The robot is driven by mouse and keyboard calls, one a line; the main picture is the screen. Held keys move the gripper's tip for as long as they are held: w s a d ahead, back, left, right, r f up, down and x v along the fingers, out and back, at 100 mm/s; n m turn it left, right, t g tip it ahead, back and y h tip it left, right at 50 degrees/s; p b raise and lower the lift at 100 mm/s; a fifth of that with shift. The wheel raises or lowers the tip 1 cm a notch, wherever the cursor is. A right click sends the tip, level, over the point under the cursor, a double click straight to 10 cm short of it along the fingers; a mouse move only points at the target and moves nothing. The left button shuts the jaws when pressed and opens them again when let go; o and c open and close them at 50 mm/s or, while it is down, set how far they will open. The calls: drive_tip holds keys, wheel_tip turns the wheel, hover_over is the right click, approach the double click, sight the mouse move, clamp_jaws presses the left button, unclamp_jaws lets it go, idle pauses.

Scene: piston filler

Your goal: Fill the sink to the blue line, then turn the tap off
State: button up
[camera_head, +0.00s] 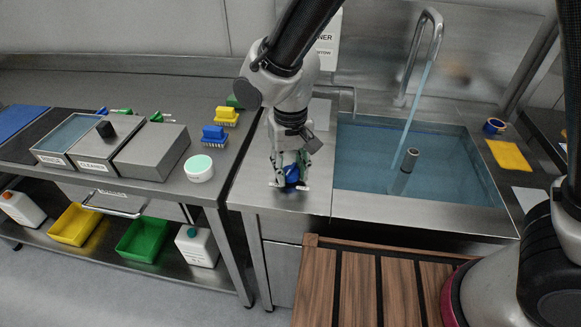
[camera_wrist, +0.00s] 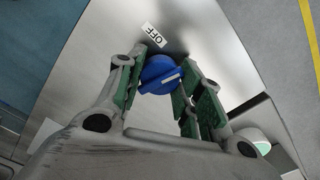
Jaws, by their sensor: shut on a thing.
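The steel sink (camera_head: 345,200) holds blue-tinted water (camera_head: 450,180). A grey upright pipe (camera_head: 411,159) stands out of the water. A curved steel tap spout (camera_head: 412,55) arches over the sink, and a blue stream (camera_head: 412,105) runs from it into the water. A blue tap knob (camera_head: 292,172) sits on the steel top left of the sink. My gripper (camera_head: 289,182) is over it, fingers closed on either side. In the wrist view the blue knob (camera_wrist: 160,76) has a pale pointer, and an "OFF" label (camera_wrist: 154,35) lies beside it.
To the left, a counter holds grey lidded bins (camera_head: 152,153), a white tub (camera_head: 199,168) and blue-and-yellow brushes (camera_head: 214,136). A slatted wooden surface (camera_head: 370,290) is in front of the sink. A yellow cloth (camera_head: 509,155) lies right of the sink.

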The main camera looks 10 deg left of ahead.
sight(291, 171)
drive_tip(key=n, duration=1.2)
idle(0.7)
drive_tip(key=o, duration=1)
drive_tip(key=shift+o, duration=0.2)
wheel_tip(291, 171, up, 12)
